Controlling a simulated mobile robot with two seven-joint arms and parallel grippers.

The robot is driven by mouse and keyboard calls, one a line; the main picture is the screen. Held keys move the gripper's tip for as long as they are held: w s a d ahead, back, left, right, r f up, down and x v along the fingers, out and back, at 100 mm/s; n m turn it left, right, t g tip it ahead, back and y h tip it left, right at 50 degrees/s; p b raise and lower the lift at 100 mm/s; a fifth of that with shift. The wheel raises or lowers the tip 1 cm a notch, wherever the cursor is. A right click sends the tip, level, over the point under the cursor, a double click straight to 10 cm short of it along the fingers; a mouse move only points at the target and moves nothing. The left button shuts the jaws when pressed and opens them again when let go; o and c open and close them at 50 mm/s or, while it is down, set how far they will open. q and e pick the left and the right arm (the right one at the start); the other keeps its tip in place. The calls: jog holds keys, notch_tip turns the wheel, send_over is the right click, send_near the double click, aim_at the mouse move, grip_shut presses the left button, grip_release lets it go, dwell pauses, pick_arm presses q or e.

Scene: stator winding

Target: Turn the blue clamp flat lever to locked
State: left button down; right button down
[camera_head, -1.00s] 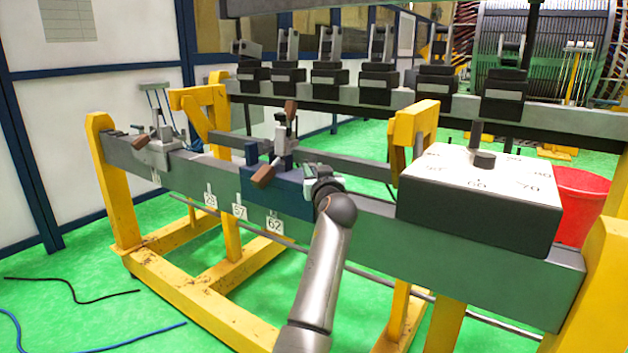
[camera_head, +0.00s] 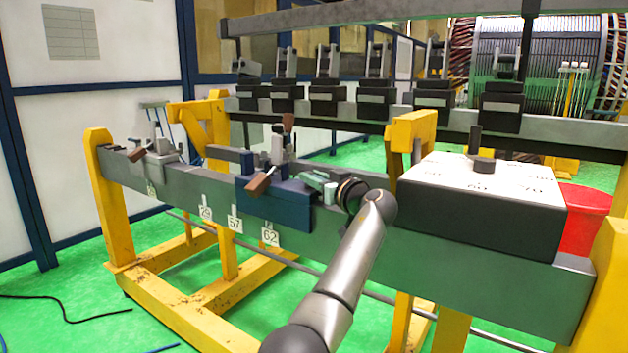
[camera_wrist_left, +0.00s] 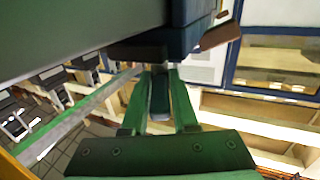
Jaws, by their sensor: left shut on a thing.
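The blue clamp (camera_head: 275,203) sits on the grey beam near the middle of the head view, with brown-handled levers (camera_head: 261,184) above it. Its blue body (camera_wrist_left: 183,38) also shows at the top of the left wrist view. My left gripper (camera_head: 318,182) is at the clamp's right end. In the left wrist view its two green fingers (camera_wrist_left: 159,92) are closed around a dark flat lever (camera_wrist_left: 160,97) just by the blue body. Most of the lever is hidden in the head view. My right gripper is not in view.
A yellow bracket (camera_head: 410,138) rises behind the arm. A second clamp (camera_head: 158,160) is at the left. A red bucket (camera_head: 583,215) stands at the right.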

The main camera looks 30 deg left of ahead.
pick_arm(q)
jog(key=shift+n+g, duration=0.3)
jog(key=shift+g, duration=0.1)
jog(key=c, duration=0.8)
grip_release()
jog(key=shift+o, duration=0.2)
jog(key=p+v, duration=0.2)
jog(key=v, duration=1)
jog(key=shift+d, duration=0.2)
jog(key=shift+f, duration=0.15)
jog(key=shift+c, duration=0.3)
